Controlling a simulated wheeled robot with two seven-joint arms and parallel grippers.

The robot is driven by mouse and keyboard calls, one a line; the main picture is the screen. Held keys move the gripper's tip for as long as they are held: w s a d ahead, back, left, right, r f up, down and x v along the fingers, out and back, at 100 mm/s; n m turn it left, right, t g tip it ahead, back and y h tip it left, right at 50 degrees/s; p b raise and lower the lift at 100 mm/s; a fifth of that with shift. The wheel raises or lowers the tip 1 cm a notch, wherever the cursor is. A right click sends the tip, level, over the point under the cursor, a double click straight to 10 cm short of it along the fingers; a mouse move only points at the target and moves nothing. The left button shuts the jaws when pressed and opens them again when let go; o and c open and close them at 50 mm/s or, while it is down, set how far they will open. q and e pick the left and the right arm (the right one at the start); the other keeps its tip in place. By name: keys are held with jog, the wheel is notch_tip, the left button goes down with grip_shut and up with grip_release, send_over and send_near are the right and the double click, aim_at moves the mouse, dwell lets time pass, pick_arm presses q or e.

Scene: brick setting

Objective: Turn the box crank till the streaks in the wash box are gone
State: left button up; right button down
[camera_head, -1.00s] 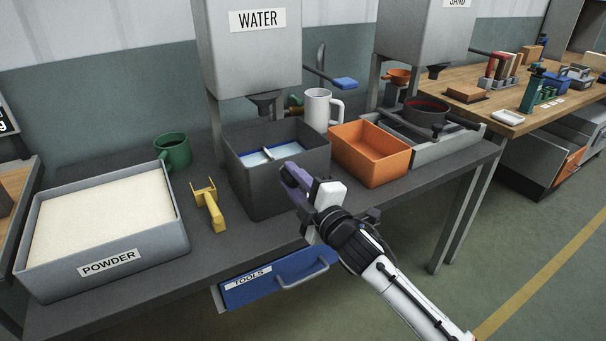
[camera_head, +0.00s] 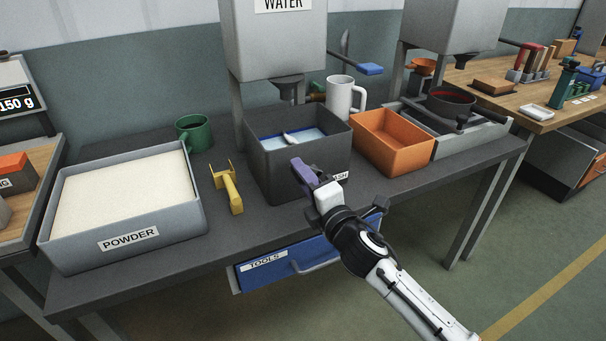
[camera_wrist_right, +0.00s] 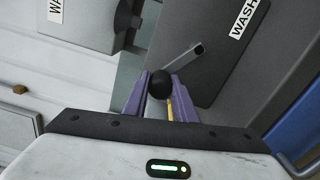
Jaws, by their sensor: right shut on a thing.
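The dark grey wash box (camera_head: 262,172) stands on the bench below the water tank. Blue-tinted liquid (camera_head: 302,140) with pale streaks shows inside it, with a light paddle bar (camera_head: 290,139) across it. My right gripper (camera_head: 299,172) is at the box's front wall. In the right wrist view, its purple fingers (camera_wrist_right: 160,98) are shut on the black round knob (camera_wrist_right: 160,84) of the crank. The crank's grey arm (camera_wrist_right: 184,58) runs up and right from near the knob towards the box wall marked WASH (camera_wrist_right: 225,65). My left gripper is not in view.
An orange bin (camera_head: 390,145) stands right of the wash box, a white mug (camera_head: 339,97) behind it. A yellow scoop-like tool (camera_head: 230,190), a powder tray (camera_head: 190,222) and a green mug (camera_head: 194,133) are to the left. A blue tools drawer (camera_head: 280,268) sits below.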

jog(key=shift+f, duration=0.1)
jog(key=c, duration=1.5)
grip_release()
jog(key=shift+o, duration=0.2)
jog(key=v, duration=1)
jog(key=shift+s, duration=0.2)
jog(key=shift+d, duration=0.1)
